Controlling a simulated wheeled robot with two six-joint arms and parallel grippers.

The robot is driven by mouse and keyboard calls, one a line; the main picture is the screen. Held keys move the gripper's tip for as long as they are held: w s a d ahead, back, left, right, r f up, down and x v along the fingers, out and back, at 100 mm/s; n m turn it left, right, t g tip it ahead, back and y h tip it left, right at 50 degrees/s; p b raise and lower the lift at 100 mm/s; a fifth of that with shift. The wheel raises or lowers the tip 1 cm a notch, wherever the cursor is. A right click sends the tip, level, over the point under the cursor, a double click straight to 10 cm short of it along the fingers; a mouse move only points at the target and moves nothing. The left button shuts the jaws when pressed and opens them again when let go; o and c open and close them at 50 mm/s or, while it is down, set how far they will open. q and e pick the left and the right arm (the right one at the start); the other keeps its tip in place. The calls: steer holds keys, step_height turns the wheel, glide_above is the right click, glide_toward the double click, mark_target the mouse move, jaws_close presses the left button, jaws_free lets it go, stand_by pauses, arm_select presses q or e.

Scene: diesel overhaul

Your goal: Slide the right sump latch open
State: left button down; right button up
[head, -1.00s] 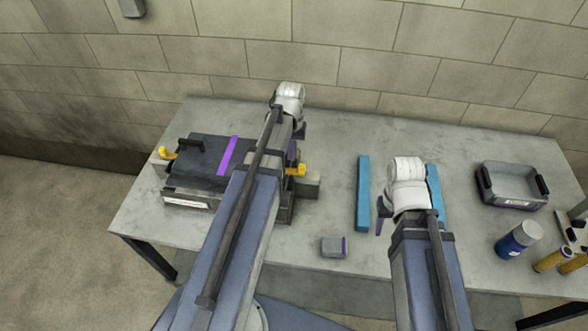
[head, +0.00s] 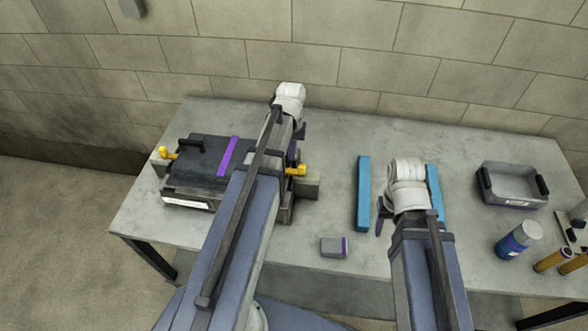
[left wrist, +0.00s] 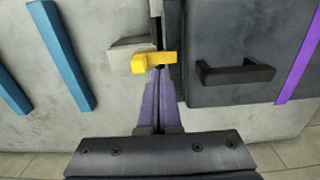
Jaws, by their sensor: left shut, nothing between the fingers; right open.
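The sump (head: 195,170) is a dark block with a purple stripe and a black handle at the table's left. Its right latch (head: 296,170) is a yellow tab on the right side, also in the left wrist view (left wrist: 150,62). My left gripper (head: 293,152) is over that side, partly hidden by its arm. In the left wrist view its purple fingers (left wrist: 159,72) are shut and empty, their tips right at the yellow tab; I cannot tell whether they touch. My right gripper (head: 384,222) is open above the table near the blue bars, mostly hidden by its wrist.
Another yellow latch (head: 167,153) is on the sump's left side. Two blue bars (head: 363,193) lie mid-table. A small grey block (head: 334,247) lies in front. A grey tray (head: 512,187), a blue-and-white can (head: 518,238) and orange cylinders (head: 552,261) stand at the right.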

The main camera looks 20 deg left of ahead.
mark_target(292, 171)
arm_select(q)
steer(key=shift+f, duration=0.25)
stand_by(0.4)
steer(key=shift+f+b, duration=2.75)
steer(key=shift+b, duration=0.2)
steer(key=shift+r, duration=0.3)
steer(key=shift+w+d, duration=0.15)
steer(key=shift+d, duration=0.3)
